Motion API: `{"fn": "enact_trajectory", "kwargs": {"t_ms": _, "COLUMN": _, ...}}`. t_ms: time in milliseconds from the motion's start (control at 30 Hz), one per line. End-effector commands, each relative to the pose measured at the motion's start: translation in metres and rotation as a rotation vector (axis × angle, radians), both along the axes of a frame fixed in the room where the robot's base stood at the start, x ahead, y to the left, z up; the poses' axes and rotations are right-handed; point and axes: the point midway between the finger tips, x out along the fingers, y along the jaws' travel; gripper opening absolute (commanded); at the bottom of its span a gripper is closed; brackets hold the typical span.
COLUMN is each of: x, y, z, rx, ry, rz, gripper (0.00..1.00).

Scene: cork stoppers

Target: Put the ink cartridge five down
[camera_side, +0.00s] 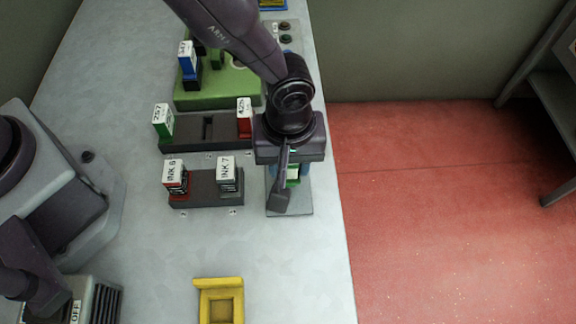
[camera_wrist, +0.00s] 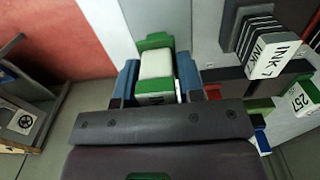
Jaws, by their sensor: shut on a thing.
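My gripper (camera_side: 291,172) is at the right edge of the table, with its blue fingers closed on a white-and-green cartridge. In the wrist view the cartridge (camera_wrist: 155,66) sits between the two fingers. Its label is mostly covered, so its number cannot be read. In the side view my arm and gripper hide most of it. It is over or on a small grey plate (camera_side: 300,206); I cannot tell whether they touch.
A dark rack (camera_side: 205,190) left of my gripper holds cartridges INK 6 (camera_side: 174,176) and INK 7 (camera_side: 227,172). Behind it another rack (camera_side: 208,130) holds green 257 (camera_side: 162,121) and a red cartridge (camera_side: 244,117). A green block (camera_side: 215,88) stands farther back. A yellow holder (camera_side: 220,300) is in front.

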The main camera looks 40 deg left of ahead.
Motion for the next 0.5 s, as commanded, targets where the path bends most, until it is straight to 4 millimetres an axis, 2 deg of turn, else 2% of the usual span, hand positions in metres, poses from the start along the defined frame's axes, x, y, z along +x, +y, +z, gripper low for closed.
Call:
{"fn": "enact_trajectory", "kwargs": {"t_ms": 100, "x": -0.001, "y": 0.001, "z": -0.02, "rx": 0.004, "ry": 0.004, "rz": 0.001, "gripper": 0.11}}
{"fn": "enact_trajectory", "kwargs": {"t_ms": 200, "x": -0.001, "y": 0.001, "z": -0.028, "rx": 0.002, "ry": 0.002, "rz": 0.001, "gripper": 0.11}}
{"fn": "enact_trajectory", "kwargs": {"t_ms": 500, "x": -0.001, "y": 0.001, "z": -0.03, "rx": 0.001, "ry": 0.001, "rz": 0.0, "gripper": 0.11}}
